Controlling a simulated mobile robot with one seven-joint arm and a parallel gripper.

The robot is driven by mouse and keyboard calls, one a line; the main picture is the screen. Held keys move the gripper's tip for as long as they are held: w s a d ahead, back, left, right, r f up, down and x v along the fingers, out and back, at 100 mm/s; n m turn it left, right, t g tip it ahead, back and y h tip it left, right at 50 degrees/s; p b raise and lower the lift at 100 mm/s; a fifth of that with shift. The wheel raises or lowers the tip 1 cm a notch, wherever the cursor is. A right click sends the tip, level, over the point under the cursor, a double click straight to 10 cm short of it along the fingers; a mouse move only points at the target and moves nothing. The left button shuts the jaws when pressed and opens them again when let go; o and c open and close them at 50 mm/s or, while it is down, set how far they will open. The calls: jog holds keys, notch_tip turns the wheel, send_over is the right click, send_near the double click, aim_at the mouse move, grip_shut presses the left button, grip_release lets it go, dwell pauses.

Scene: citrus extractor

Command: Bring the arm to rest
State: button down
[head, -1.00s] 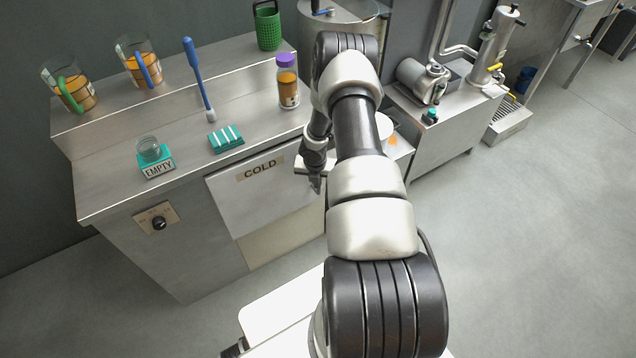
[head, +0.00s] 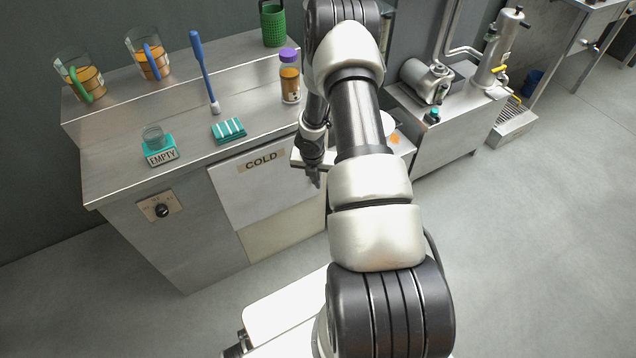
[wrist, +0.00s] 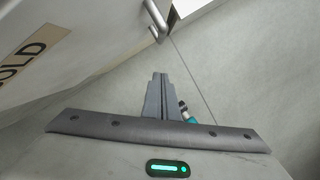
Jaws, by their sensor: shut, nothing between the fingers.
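My gripper (head: 315,180) hangs in front of the counter, just right of the door marked COLD (head: 262,185), with its fingers pointing down. In the wrist view my gripper (wrist: 162,75) has its fingers together with nothing between them, above the grey floor. The COLD door also shows in the wrist view (wrist: 90,35), at the upper left. My arm reaches forward through the middle of the head view and hides part of the counter behind it.
Machinery (head: 430,80) stands at right. Open floor (head: 540,240) lies right.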

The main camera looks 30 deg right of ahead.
jog(key=shift+v, duration=1.8)
notch_tip(320, 180, up, 22)
jog(key=w+m+t+h+p, duration=0.1)
jog(key=w+m+h+p, duration=0.1)
jog(key=m+p, duration=0.35)
jog(key=s+a+r+m, duration=0.2)
jog(key=s+r+m, duration=0.15)
jog(key=r, duration=0.45)
jog(key=s+a+r+m, duration=0.2)
jog(key=r+m, duration=0.3)
jog(key=r, duration=0.3)
jog(key=s+a+r+m+t+y+p, duration=0.1)
jog(key=s+a+r+m+y+p, duration=0.1)
jog(key=s+a+r+m, duration=0.5)
jog(key=s+a+r+m+t+y+p, duration=0.1)
jog(key=s+a+r+m+p, duration=0.2)
jog(key=s+a+r+m, duration=0.4)
jog(key=s+r, duration=0.4)
jog(key=s, duration=0.2)
jog(key=shift+s+a+y+p, duration=0.3)
jog(key=shift+s+a+y, duration=0.05)
jog(key=shift+y, duration=0.05)
